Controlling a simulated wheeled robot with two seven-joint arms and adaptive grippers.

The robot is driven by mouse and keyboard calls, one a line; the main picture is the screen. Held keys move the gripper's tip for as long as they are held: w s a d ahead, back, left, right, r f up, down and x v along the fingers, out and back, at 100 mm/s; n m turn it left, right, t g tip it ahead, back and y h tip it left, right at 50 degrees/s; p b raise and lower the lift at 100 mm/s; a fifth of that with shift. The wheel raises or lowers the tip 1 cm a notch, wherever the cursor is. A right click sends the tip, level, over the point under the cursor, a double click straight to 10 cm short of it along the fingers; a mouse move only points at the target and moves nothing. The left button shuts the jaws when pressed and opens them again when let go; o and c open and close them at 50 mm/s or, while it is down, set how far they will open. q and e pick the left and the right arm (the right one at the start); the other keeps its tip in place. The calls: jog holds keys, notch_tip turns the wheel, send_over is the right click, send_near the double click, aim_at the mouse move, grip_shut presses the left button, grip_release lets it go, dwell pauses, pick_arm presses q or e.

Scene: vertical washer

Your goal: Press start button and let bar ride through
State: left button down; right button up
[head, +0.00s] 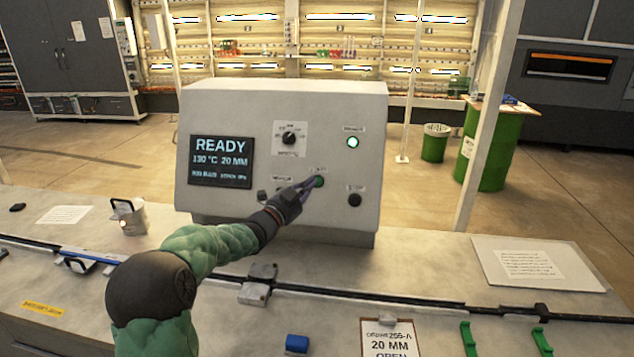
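A light grey control box (240,110) stands at the back of the bench. Its screen (221,161) reads READY, 130 °C, 20 MM. A green button (319,181) is on its front face. My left gripper (309,184) reaches the face with its fingers together, tips at or just beside the green button; I cannot tell if it is pressed. A dark rail (370,297) runs along the bench, through a grey block (257,287). My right gripper is out of view.
A black knob (355,199), a dial (289,138) and a lit green lamp (352,142) are on the box. In front are a blue block (297,343), a clipboard (390,340) and green holders (468,338). A paper board (535,264) lies right.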

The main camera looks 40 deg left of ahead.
pick_arm(q)
jog(key=w+a+f, duration=0.3)
jog(key=w, duration=0.2)
jog(key=shift+w, duration=0.15)
jog(key=shift+f, duration=0.1)
dwell(1.4)
jog(key=shift+w+a+f+b, duration=0.15)
jog(key=shift+w+b, duration=0.2)
jog(key=shift+b, duration=0.15)
jog(key=shift+w+a+f, duration=0.2)
jog(key=shift+w, duration=0.15)
dwell(0.9)
jog(key=shift+s+d+r+b, duration=0.2)
jog(key=shift+s+b, duration=0.05)
jog(key=shift+s, duration=0.1)
jog(key=shift+s+d+r+b, duration=0.15)
jog(key=shift+s+d+b, duration=0.1)
jog(key=shift+s, duration=0.1)
